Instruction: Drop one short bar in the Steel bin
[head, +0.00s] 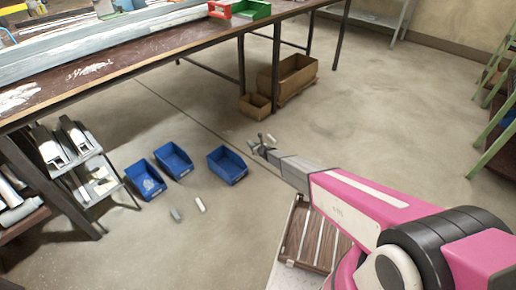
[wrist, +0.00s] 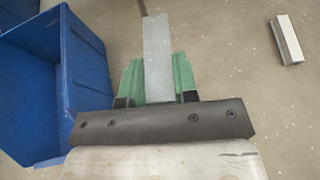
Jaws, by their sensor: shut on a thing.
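My gripper (head: 262,147) is shut on a short grey bar (wrist: 157,60), which sticks out ahead between the green finger pads in the wrist view. Three blue bins stand on the floor: a left one (head: 136,177), a middle one (head: 165,154) and a right one (head: 222,168). My gripper is just right of the right bin. A blue bin (wrist: 35,85) fills the left of the wrist view, beside the held bar. I cannot read which bin is Steel. Other short bars lie on the floor (head: 175,214), (head: 200,204), and one shows in the wrist view (wrist: 288,40).
A long workbench (head: 140,60) crosses the upper left, with a red and a green bin on top. A low shelf (head: 85,170) holds profiles at left. Cardboard boxes (head: 290,78) stand behind my gripper. A green rack (head: 490,140) is at right. Open floor lies between.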

